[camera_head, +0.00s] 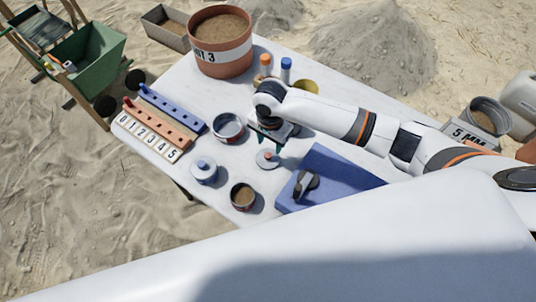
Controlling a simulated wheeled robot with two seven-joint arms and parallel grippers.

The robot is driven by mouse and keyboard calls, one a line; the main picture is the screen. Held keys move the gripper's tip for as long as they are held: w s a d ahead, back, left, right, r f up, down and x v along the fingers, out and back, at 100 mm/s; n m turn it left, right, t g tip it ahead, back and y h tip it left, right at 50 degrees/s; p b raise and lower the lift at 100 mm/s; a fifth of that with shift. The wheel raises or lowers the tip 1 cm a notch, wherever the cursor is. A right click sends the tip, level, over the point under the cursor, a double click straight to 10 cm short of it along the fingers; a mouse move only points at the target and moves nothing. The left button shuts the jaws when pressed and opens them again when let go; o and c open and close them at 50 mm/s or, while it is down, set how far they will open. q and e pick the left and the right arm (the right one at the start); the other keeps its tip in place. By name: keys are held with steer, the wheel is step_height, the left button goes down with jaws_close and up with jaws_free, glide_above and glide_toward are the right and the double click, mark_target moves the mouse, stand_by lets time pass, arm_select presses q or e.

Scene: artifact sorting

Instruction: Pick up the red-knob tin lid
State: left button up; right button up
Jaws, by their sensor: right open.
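The tin lid with the red knob (267,159) is a small pale disc. It lies flat on the white table (205,95), between the tins and the blue box. My right gripper (265,146) points down just above and behind this lid, with its fingers apart and nothing visible between them. Whether the fingertips touch the lid cannot be told. My left gripper is not in view.
An open tin (228,128), a tin with a blue-knobbed lid (204,173) and a sand-filled tin (243,196) stand left of the gripper. A blue box (335,178) is close on the right. Numbered peg racks (150,138) and a large sand pot (221,60) stand farther off.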

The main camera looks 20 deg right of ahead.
mark_target(268, 155)
steer(key=shift+f, duration=0.6)
steer(key=shift+w+f, duration=0.15)
steer(key=shift+f, duration=0.1)
step_height(268, 155, down, 4)
steer(key=shift+a+f+p, duration=0.15)
steer(key=shift+p, duration=0.25)
steer(key=shift+w+f, duration=0.1)
steer(key=shift+f, duration=0.4)
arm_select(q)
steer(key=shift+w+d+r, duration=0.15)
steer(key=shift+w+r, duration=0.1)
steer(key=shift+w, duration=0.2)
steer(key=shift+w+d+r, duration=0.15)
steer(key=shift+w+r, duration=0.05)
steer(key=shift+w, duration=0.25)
arm_select(e)
jaws_close()
